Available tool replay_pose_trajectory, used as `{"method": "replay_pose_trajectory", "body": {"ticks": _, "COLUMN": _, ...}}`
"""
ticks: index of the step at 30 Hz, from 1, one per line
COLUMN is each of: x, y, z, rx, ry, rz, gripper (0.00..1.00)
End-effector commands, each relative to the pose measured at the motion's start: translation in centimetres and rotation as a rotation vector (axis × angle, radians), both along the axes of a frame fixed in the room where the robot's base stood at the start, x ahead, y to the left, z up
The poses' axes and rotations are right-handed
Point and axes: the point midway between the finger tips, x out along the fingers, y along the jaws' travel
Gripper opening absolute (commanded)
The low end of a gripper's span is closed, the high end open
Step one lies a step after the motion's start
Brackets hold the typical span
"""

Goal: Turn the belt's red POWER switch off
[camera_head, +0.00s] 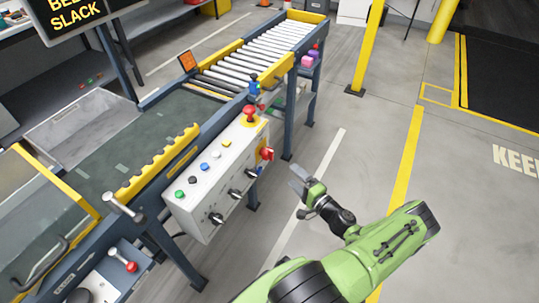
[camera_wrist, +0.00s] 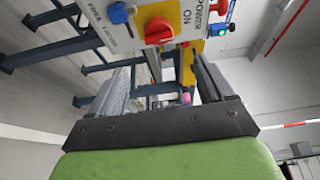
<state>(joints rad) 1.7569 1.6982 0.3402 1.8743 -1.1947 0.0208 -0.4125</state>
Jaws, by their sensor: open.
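The red POWER switch (camera_head: 267,154) sits on the end face of the grey control box (camera_head: 200,206). In the wrist view the red switch (camera_wrist: 159,29) is at the top centre, on a yellow plate beside the lettering "POWER ON". A blue switch (camera_wrist: 121,12) is to its left there. My gripper (camera_head: 299,194) is open and empty, to the right of the box and apart from it. Its two fingers (camera_wrist: 163,78) frame the lower middle of the wrist view, with the red switch beyond them, untouched.
A red mushroom button (camera_head: 249,112) tops the box's far end; several coloured buttons and black knobs line its front. The belt (camera_head: 120,150) and roller conveyor (camera_head: 265,50) lie behind. A yellow post (camera_head: 369,45) stands further back. The floor right of the box is clear.

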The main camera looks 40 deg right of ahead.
Motion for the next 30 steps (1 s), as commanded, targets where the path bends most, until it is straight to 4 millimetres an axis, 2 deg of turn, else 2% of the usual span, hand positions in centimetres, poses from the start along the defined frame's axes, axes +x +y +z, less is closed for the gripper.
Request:
{"method": "replay_pose_trajectory", "body": {"ticks": 1, "x": 1.3, "y": 0.1, "z": -0.2, "rx": -0.002, "ry": -0.001, "rz": 0.007, "gripper": 0.81}}
{"method": "replay_pose_trajectory", "body": {"ticks": 9, "x": 8.3, "y": -0.2, "z": -0.2, "rx": -0.003, "ry": -0.001, "rz": 0.007, "gripper": 0.81}}
{"method": "replay_pose_trajectory", "body": {"ticks": 15, "x": 12.0, "y": -0.5, "z": -0.2, "rx": -0.003, "ry": 0.001, "rz": 0.006, "gripper": 0.81}}
{"method": "replay_pose_trajectory", "body": {"ticks": 19, "x": 13.0, "y": -0.5, "z": -0.1, "rx": -0.001, "ry": 0.002, "rz": 0.005, "gripper": 0.81}}
{"method": "replay_pose_trajectory", "body": {"ticks": 26, "x": 13.1, "y": -0.6, "z": 0.0, "rx": 0.0, "ry": 0.002, "rz": 0.005, "gripper": 0.81}}
{"method": "replay_pose_trajectory", "body": {"ticks": 30, "x": 13.1, "y": -0.6, "z": 0.0, "rx": 0.0, "ry": 0.002, "rz": 0.005, "gripper": 0.61}}
